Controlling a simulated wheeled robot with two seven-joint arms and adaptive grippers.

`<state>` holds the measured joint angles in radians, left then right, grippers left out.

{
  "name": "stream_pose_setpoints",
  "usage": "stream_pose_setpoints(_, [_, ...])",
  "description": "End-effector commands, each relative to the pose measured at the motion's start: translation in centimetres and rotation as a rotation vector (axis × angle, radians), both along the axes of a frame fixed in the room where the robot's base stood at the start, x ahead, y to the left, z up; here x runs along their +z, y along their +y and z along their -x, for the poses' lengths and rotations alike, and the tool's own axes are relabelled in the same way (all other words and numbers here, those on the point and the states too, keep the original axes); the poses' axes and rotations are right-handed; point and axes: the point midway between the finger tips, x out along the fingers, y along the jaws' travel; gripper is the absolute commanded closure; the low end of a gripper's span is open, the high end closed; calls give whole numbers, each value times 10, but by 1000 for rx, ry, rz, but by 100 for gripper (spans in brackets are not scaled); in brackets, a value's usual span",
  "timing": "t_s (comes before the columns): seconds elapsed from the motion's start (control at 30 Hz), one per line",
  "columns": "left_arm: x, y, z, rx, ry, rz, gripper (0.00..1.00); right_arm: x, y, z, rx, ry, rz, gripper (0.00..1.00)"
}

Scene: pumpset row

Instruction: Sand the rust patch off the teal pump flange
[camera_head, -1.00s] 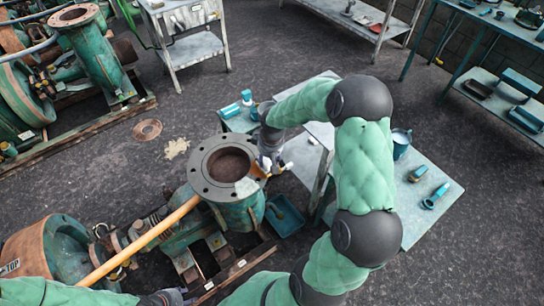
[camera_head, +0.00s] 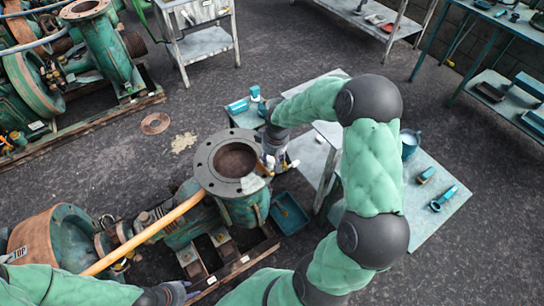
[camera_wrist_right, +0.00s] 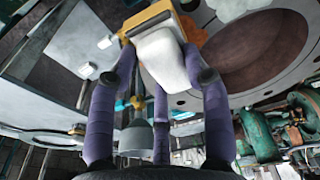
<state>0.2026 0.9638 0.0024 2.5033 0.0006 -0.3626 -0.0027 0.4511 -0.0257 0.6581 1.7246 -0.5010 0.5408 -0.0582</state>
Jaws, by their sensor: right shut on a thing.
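The teal pump's round grey flange (camera_head: 211,178) faces up in the head view, with bolt holes around a brown bore. My right gripper (camera_head: 274,162) is at its right rim. In the right wrist view its purple fingers (camera_wrist_right: 165,75) are shut on a pale block with a yellow top (camera_wrist_right: 165,57), seemingly the sanding block. An ochre patch (camera_wrist_right: 268,42), seemingly the rust patch, shows on the flange beside the fingers. I cannot tell whether the block touches the flange. My left gripper (camera_head: 183,291) is low at the bottom edge, its fingers barely visible.
A yellow bar (camera_head: 150,233) crosses the pump. A teal tray (camera_head: 289,214) lies right of the flange. A grey table (camera_head: 420,215) with tools and a blue mug (camera_head: 409,143) stands to the right, behind my right arm. A rusty disc (camera_head: 155,123) lies on the open floor.

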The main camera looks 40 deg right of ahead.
Motion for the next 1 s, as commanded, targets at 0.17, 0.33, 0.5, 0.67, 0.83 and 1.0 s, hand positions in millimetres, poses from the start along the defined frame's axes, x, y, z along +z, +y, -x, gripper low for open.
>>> stream_pose_setpoints(0.17, [-1,0,0,0,0,0,60,-2,0,0,0,-1,0,88])
stream_pose_setpoints(0.33, [-2,0,0,0,0,0,60,-3,0,0,0,-1,0,88])
stream_pose_setpoints(0.5, [-3,0,0,0,0,0,60,-4,0,0,0,-1,0,88])
stream_pose_setpoints(0.67, [-4,0,0,0,0,0,60,-5,0,0,0,-1,0,88])
stream_pose_setpoints(0.83, [-5,0,0,0,0,0,60,-7,0,0,0,-1,0,88])
stream_pose_setpoints(1.0, [-6,0,0,0,0,0,60,-8,0,0,0,-1,0,88])
